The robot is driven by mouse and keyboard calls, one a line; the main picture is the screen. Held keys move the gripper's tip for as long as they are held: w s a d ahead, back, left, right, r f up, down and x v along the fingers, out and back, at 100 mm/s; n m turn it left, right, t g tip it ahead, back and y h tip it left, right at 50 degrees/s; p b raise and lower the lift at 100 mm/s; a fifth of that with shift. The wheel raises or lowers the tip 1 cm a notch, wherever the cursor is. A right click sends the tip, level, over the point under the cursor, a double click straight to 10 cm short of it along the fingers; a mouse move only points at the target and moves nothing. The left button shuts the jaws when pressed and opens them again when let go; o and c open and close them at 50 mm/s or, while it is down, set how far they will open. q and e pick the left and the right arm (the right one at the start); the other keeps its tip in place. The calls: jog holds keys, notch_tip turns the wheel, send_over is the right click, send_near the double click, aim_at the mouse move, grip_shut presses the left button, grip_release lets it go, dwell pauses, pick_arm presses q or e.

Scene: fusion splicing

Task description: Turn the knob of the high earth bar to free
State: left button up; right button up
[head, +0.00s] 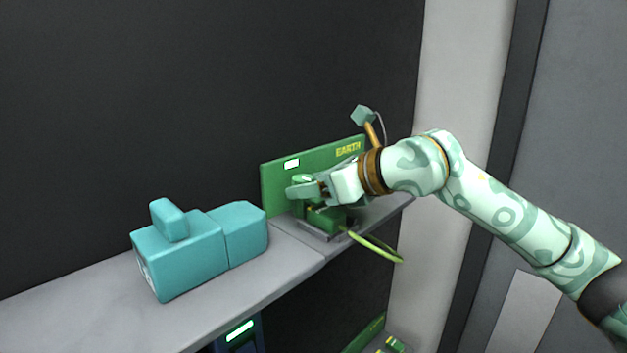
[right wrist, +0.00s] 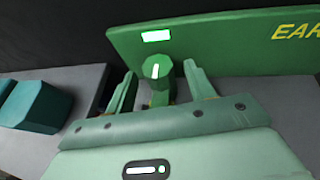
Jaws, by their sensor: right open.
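The high earth bar has a green back plate (head: 275,186) marked EARTH and stands on the grey shelf. The plate also shows in the right wrist view (right wrist: 225,42). Its green faceted knob (right wrist: 157,67) has a white mark on top, pointing nearly straight away from my gripper in the right wrist view. My right gripper (head: 308,188) is open at the knob, with one finger on either side of it. In the right wrist view small gaps show between knob and fingers. In the head view my fingers partly hide the knob and its base. My left gripper is not in view.
A teal block-shaped device (head: 185,252) stands on the shelf (head: 90,315) left of the bar. A green-yellow cable (head: 375,247) hangs over the shelf edge. A teal-headed piece on an orange stem (head: 364,116) rises behind my wrist. Another green unit (head: 365,335) sits lower down.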

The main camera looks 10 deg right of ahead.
jog(key=shift+c, duration=0.3)
jog(key=c, duration=0.9)
jog(key=shift+w, duration=0.1)
jog(key=shift+w+d+r+n+g+y, duration=0.15)
jog(key=shift+n+g+y, duration=0.4)
jog(key=shift+n+g, duration=0.4)
jog(key=shift+w+f+n+g+y, duration=0.1)
jog(key=shift+n+g+y, duration=0.5)
jog(key=shift+n+g, duration=0.3)
jog(key=shift+w+d+r+n+g+y, duration=0.15)
jog(key=shift+n+g+y, duration=0.4)
jog(key=shift+n+g, duration=0.4)
jog(key=shift+f, duration=0.1)
